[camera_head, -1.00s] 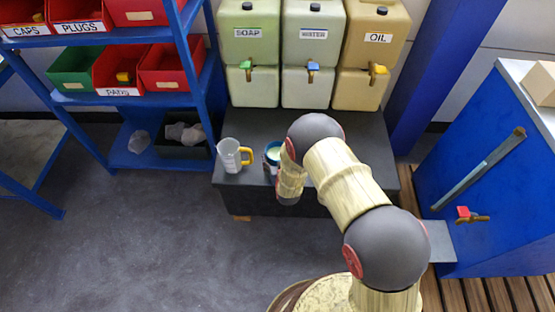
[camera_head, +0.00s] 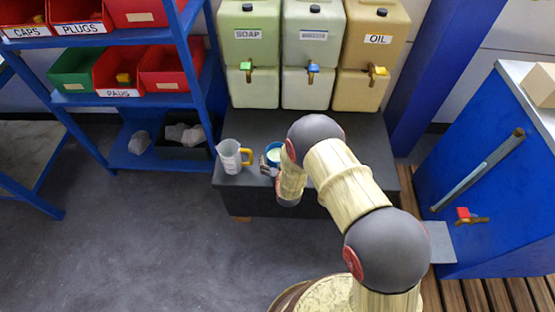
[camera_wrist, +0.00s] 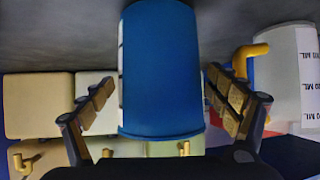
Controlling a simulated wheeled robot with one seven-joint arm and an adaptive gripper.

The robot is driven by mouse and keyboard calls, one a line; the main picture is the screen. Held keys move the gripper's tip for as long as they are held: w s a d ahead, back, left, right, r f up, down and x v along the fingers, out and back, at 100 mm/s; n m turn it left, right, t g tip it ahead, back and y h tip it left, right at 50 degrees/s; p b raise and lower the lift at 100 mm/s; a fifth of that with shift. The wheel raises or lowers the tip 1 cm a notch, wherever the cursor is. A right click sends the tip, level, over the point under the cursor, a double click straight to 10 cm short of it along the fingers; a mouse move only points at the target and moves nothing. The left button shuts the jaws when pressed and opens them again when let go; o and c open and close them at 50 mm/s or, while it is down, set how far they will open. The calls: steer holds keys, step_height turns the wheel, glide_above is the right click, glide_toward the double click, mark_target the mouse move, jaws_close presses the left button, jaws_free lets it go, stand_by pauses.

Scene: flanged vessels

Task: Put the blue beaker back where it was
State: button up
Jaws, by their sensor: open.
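The blue beaker (camera_head: 275,152) stands on the dark grey bench near its front left, with a pale inside showing. In the wrist view the beaker (camera_wrist: 160,70) fills the middle, and the picture is upside down. My gripper (camera_wrist: 163,85) is open, with one finger on each side of the beaker and a small gap on both sides. In the head view my gripper (camera_head: 268,165) is at the front of the beaker, mostly hidden by my own arm.
A clear measuring jug (camera_head: 231,157) with a yellow handle stands close to the left of the beaker on the bench (camera_head: 235,187). Soap (camera_head: 250,85), water (camera_head: 311,85) and oil (camera_head: 368,85) tanks with taps stand behind. The bench's front edge is close.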

steer(key=p+v, duration=0.4)
steer(key=v, duration=0.8)
steer(key=w+d+r+g, duration=0.1)
steer(key=w+r, duration=0.4)
steer(key=r, duration=0.8)
steer(key=s+d+r+m+g, duration=0.1)
steer(key=d+r, duration=0.1)
steer(key=r, duration=0.5)
steer(key=s+d+r+g, duration=0.1)
steer(key=s+d+r, duration=0.15)
steer(key=r, duration=0.45)
steer(key=s+d+r+g, duration=0.1)
steer(key=s+d+r, duration=0.5)
steer(key=s+r, duration=0.5)
steer(key=s+d+r+g+h, duration=0.1)
steer(key=s+d+r, duration=0.2)
steer(key=s, duration=0.6)
steer(key=s+d+r+g+h, duration=0.1)
steer(key=s+d+r, duration=0.2)
steer(key=s, duration=0.6)
steer(key=shift+r+m, duration=0.2)
steer(key=shift+m, duration=0.2)
steer(key=shift+d, duration=0.1)
